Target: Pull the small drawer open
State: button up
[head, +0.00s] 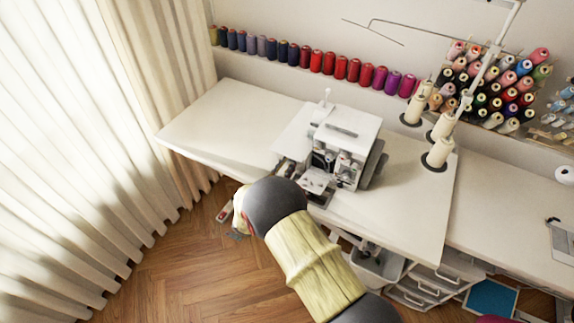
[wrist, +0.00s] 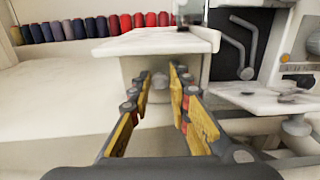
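In the wrist view, a pale drawer front (wrist: 133,68) sits under an overhanging white slab (wrist: 150,41). A small round knob (wrist: 160,82) shows on the front. My gripper (wrist: 159,80) points at it with its two yellow-and-black fingers apart, one tip on each side of the knob. A gap shows between each finger and the knob, and I cannot tell whether either touches it. The front looks closed.
The white table (head: 225,115) has clear room left of the machine. Thread cones (head: 440,152) stand to its right, and a row of spools (head: 330,64) lines the wall. Larger drawers (head: 425,287) are under the table at right. Metal machine parts (wrist: 240,50) stand close right of the gripper.

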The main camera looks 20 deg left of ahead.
grip_shut()
dwell(0.4)
jog(key=s+a+p, duration=0.1)
jog(key=s, duration=1.3)
jog(key=shift+s+p, duration=0.2)
jog(key=shift+p, duration=0.15)
jog(key=shift+o, duration=2.1)
grip_release()
jog(key=shift+o, duration=0.4)
